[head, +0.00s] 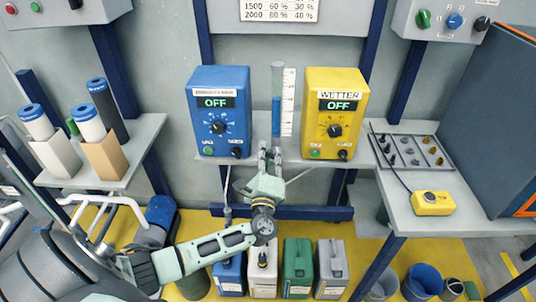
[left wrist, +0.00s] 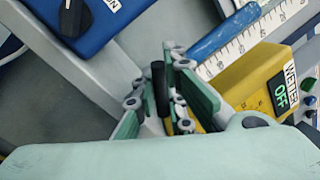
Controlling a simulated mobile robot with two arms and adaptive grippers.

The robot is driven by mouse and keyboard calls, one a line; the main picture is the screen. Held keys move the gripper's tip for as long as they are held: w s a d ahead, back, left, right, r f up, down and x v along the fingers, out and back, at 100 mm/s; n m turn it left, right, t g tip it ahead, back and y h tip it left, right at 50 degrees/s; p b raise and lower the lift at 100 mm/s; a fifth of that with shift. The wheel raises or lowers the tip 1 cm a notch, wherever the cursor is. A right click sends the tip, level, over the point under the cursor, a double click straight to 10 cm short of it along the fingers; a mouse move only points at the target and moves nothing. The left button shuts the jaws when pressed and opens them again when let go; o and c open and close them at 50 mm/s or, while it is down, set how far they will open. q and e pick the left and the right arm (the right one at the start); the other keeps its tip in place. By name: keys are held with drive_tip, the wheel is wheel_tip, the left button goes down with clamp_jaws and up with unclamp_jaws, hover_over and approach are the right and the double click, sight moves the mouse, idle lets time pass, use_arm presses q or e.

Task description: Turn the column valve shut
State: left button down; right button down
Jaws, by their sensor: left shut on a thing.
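The clear column (head: 277,95) stands upright on the shelf between the blue and yellow boxes, with blue liquid in its lower part and a white scale beside it. In the left wrist view the column (left wrist: 225,35) slants across the top. My left gripper (head: 269,153) is at the foot of the column. In the left wrist view its fingers (left wrist: 170,85) are shut on a black valve handle (left wrist: 159,80). In the head view the fingers hide the valve, so its angle is hard to tell. My right gripper is not in view.
A blue box (head: 220,100) and a yellow WETTER box (head: 335,105), both reading OFF, stand close on either side. Several jugs (head: 298,262) stand below. A grey bench (head: 440,205) with a yellow button box (head: 433,203) is at right.

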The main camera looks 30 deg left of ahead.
use_arm(q)
drive_tip(key=shift+m, duration=0.3)
drive_tip(key=shift+d+r+m+h+p, duration=0.1)
drive_tip(key=shift+r+m+h+p, duration=0.2)
drive_tip(key=shift+m+p, duration=0.5)
drive_tip(key=m, duration=0.1)
drive_tip(key=m+p, duration=0.1)
drive_tip(key=m, duration=0.1)
drive_tip(key=m+h, duration=0.1)
drive_tip(key=shift+w+d+r+m, duration=0.25)
drive_tip(key=shift+d+r+m, duration=0.05)
drive_tip(key=m+p, duration=0.2)
drive_tip(key=m+h, duration=0.1)
drive_tip(key=shift+w+d+r+m+p, duration=0.15)
drive_tip(key=shift+d+m+p, duration=0.15)
drive_tip(key=shift+m+p, duration=0.1)
drive_tip(key=shift+w+d+m+h+p, duration=0.1)
drive_tip(key=shift+d+m+h+p, duration=0.1)
drive_tip(key=shift+m+p, duration=0.45)
drive_tip(key=shift+w+d+m+h+p, duration=0.1)
drive_tip(key=shift+m+h+p, duration=0.2)
drive_tip(key=shift+m, duration=0.55)
drive_tip(key=c, duration=1.8)
unclamp_jaws()
